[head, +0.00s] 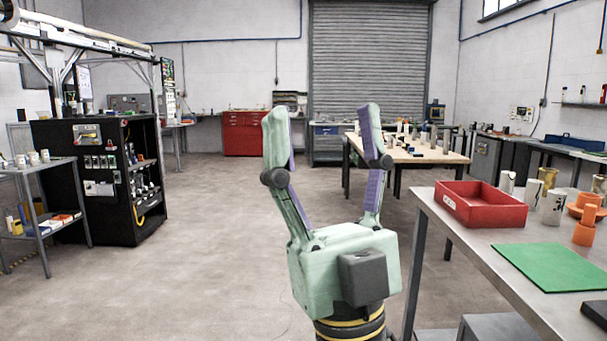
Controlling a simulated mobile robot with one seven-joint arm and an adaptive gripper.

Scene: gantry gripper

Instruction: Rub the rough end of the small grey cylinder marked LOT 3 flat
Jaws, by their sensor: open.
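My gripper (327,150) is in the middle of the head view, pointing up, with its two fingers wide apart and nothing between them. It is over open floor, left of the near steel bench (460,240). Several small grey cylinders stand on the wooden table (400,150) behind it, too small to read. Pale grey cylinders with dark marks stand on the near bench, one (553,207) right of the red tray and one (507,182) behind it. I cannot make out LOT 3 on any of them, nor a rough end.
A red tray (480,207), a green mat (550,267) and orange round parts (584,232) are on the near bench. A black cabinet (85,205) and a shelf cart (40,171) stand at left. The floor (215,230) between is clear.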

